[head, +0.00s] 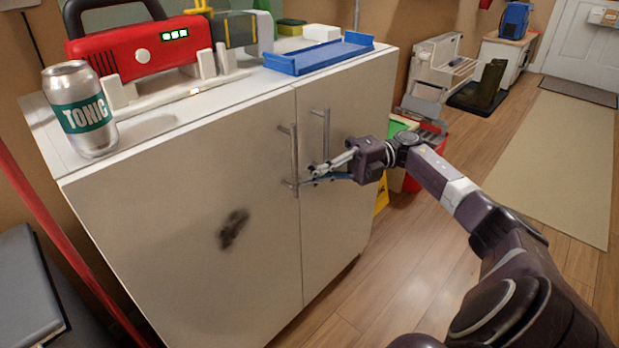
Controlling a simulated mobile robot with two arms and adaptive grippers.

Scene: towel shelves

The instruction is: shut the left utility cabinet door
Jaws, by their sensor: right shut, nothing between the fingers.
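The white utility cabinet's left door (180,250) fills the lower left, with a dark smudge on its face. It looks flush with the right door (340,215), with a thin seam between them. The left door's vertical bar handle (290,155) is beside the seam, and the right door's handle (326,130) is just right of it. My right gripper (308,176) reaches in from the right, its shut, empty fingers in front of the lower ends of the handles. I cannot tell if they touch. My left gripper is out of view.
On the cabinet top are a tonic can (80,110) near the front left edge, a red device (140,52) and a blue tray (319,54). A red pole (60,245) leans at left. Wooden floor (480,130) is open to the right, towards a beige mat (560,160).

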